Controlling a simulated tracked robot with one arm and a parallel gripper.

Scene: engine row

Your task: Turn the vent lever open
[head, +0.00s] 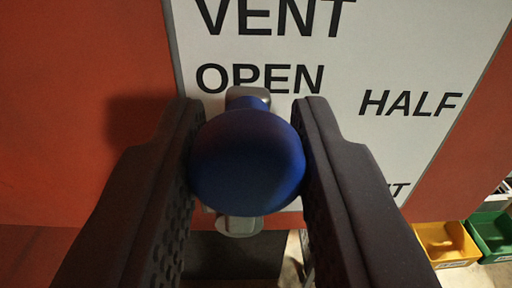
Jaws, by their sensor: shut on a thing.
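The vent lever's round blue knob (248,162) is in the middle of the head view. My gripper (248,150) is shut on it, with one dark padded finger on each side. Grey metal of the lever (240,226) shows just below the knob, and another grey part (247,95) shows above it, under the word OPEN. The rest of the lever is hidden behind the knob. The white label plate (400,65) behind reads VENT, OPEN and HALF, and a further word at lower right is mostly hidden by my right finger.
The plate is on an orange-red panel (80,90) that fills the left side. A yellow bin (447,241) and a green bin (492,232) stand low at the far right. A dark area lies below the lever.

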